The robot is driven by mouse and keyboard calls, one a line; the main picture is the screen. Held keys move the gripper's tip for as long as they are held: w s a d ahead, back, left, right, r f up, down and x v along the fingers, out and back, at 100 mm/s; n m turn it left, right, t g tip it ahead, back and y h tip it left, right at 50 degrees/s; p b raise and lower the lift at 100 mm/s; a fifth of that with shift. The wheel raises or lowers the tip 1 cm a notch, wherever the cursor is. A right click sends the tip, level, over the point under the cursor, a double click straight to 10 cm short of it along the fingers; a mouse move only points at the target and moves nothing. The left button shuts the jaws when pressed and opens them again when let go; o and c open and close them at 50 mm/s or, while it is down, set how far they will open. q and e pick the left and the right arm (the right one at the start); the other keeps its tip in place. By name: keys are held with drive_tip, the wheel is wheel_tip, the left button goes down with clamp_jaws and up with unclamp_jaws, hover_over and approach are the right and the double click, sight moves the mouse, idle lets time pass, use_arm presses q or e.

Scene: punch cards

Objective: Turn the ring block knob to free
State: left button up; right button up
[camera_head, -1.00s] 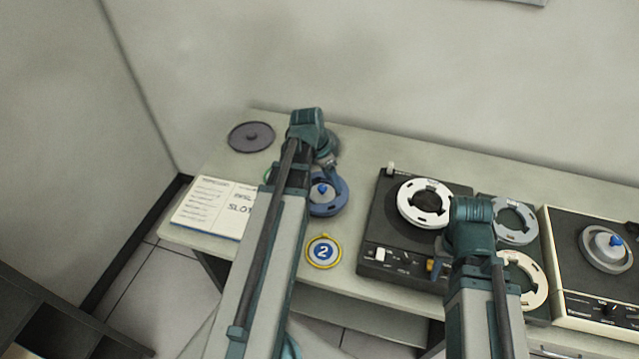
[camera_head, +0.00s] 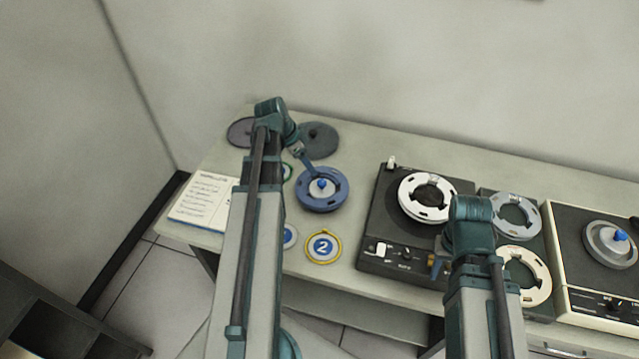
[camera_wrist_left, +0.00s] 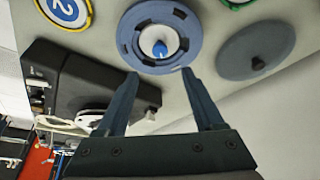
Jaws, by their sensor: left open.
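The blue slotted ring block (camera_head: 321,203) lies flat on the table left of the tape machine. Its pale centre hub carries a small blue knob (camera_head: 322,183). The left wrist view shows the same ring (camera_wrist_left: 160,64) and its knob (camera_wrist_left: 160,49), which has a white mark. My left gripper (camera_head: 308,166) reaches in at the far edge of the ring. In the wrist view its two fingers (camera_wrist_left: 160,73) are apart and empty, with tips near the ring's edge and short of the knob. My right gripper (camera_head: 440,262) is mostly hidden behind its arm, over the tape machine's front.
The black tape machine (camera_head: 376,222) with a white reel stands to the right. A yellow-rimmed "2" disc (camera_head: 323,249) lies in front of the ring. Dark discs (camera_head: 318,140) lie behind. An open booklet (camera_head: 199,205) is at left. Another machine (camera_head: 568,232) stands far right.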

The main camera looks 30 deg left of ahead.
sight(322, 182)
use_arm(q)
drive_tip(key=b+x, duration=0.9)
drive_tip(key=x, duration=0.2)
drive_tip(key=shift+f, duration=0.1)
use_arm(e)
wheel_tip(322, 182, down, 10)
drive_tip(key=shift+f, duration=0.1)
use_arm(q)
clamp_jaws()
